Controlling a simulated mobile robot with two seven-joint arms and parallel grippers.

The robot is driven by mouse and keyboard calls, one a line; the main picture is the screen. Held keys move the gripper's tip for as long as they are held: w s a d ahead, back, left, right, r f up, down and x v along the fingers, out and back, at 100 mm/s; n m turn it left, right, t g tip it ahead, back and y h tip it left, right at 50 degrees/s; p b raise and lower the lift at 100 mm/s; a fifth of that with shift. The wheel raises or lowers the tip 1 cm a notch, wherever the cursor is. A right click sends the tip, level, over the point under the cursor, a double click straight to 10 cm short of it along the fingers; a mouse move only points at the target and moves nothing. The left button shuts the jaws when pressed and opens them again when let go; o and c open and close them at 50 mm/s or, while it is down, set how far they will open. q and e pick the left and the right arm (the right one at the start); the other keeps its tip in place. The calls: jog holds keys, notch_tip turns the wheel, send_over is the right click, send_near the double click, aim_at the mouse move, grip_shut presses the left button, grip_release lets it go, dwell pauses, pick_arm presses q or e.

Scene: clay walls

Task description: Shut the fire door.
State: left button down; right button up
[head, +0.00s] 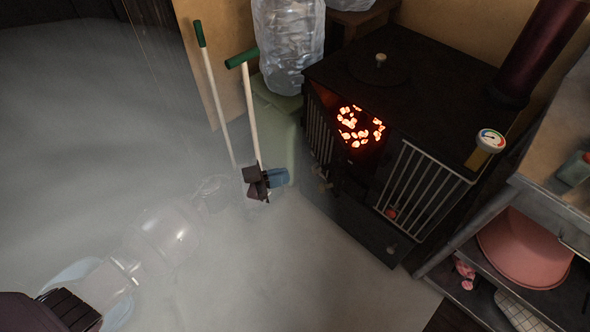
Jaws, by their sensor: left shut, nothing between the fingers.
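The black stove (410,85) stands at the upper right. Glowing orange coals (361,127) show in its firebox opening, so the fire door stands open at least partly. Its dark leaf is hard to tell from the dark stove front, and I cannot read its exact angle. My right gripper is not in view.
Pale guard bars (424,178) line the stove front. Two green-handled tools (250,105) lean by the wall behind my left gripper. A clear plastic-wrapped item (288,45) stands beside the stove. A shelf with a pink basin (525,248) is at right. The floor before the stove is clear.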

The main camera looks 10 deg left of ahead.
aim_at(338, 162)
pick_arm(q)
jog(key=b+x, duration=0.1)
jog(key=x, duration=0.4)
jog(key=b+x, duration=0.1)
jog(key=x, duration=0.5)
jog(key=shift+f+b, duration=0.25)
jog(key=shift+b, duration=0.05)
jog(key=shift+w+d, duration=0.15)
jog(key=shift+d, duration=0.2)
jog(key=shift+w+d+r, duration=0.15)
jog(key=shift+w+d, duration=0.05)
jog(key=shift+d, duration=0.05)
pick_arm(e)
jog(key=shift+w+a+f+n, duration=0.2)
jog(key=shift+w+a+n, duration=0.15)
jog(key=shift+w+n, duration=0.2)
pick_arm(q)
jog(key=shift+r, duration=0.1)
